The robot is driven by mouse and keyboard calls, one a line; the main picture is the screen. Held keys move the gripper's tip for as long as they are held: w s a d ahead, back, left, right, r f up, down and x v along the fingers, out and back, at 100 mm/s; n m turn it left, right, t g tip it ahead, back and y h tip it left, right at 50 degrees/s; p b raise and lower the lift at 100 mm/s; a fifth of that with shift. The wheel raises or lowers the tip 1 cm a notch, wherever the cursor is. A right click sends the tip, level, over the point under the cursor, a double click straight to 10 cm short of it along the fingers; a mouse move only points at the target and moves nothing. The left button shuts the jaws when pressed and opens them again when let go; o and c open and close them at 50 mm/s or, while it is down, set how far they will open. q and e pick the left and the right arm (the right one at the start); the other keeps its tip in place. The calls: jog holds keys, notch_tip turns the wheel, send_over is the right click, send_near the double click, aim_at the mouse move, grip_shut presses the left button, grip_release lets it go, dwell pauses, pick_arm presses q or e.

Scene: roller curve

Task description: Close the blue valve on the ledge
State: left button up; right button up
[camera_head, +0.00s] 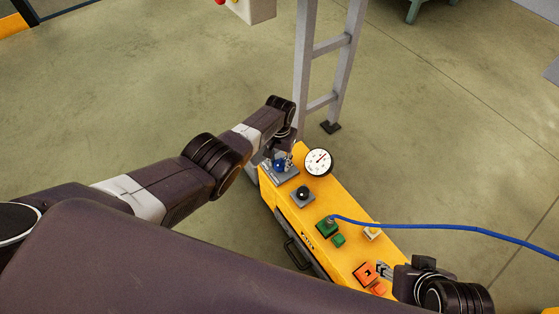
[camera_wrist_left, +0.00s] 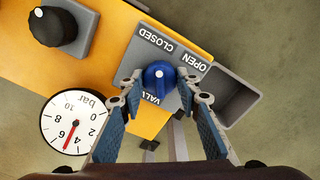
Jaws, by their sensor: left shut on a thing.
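The blue valve (camera_head: 280,164) sits on a grey plate at the far end of the yellow ledge (camera_head: 330,207). In the left wrist view the blue valve (camera_wrist_left: 159,78) shows as a round knob with a white mark, beside the labels CLOSED (camera_wrist_left: 155,40) and OPEN (camera_wrist_left: 197,62). The mark lies towards the labels; I cannot tell its exact setting. My left gripper (camera_head: 287,158) is shut on the valve, with a blue-padded finger at each side of it. My right gripper (camera_head: 385,270) is at the near end of the ledge, by an orange piece (camera_head: 366,273); its opening is unclear.
A round gauge (camera_head: 318,162) stands by the valve; its red needle points between 4 and 6. A black knob (camera_head: 303,194), green parts (camera_head: 326,227) and a blue cable (camera_head: 440,228) lie along the ledge. A grey ladder-like frame (camera_head: 320,75) stands behind.

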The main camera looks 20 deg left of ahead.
aim_at(280, 162)
pick_arm(q)
jog(key=shift+n, duration=1.3)
pick_arm(e)
jog(key=shift+s+d+f+g, duration=0.1)
jog(key=shift+s+d+g, duration=0.1)
jog(key=shift+s, duration=0.25)
jog(key=shift+s+d+f+g, duration=0.1)
jog(key=shift+s+g, duration=0.1)
jog(key=shift+s, duration=0.25)
pick_arm(q)
jog(key=o, duration=1.2)
jog(key=shift+c, duration=0.2)
jog(key=shift+r, duration=0.1)
notch_tip(280, 162, up, 12)
pick_arm(e)
jog(key=shift+s, duration=0.1)
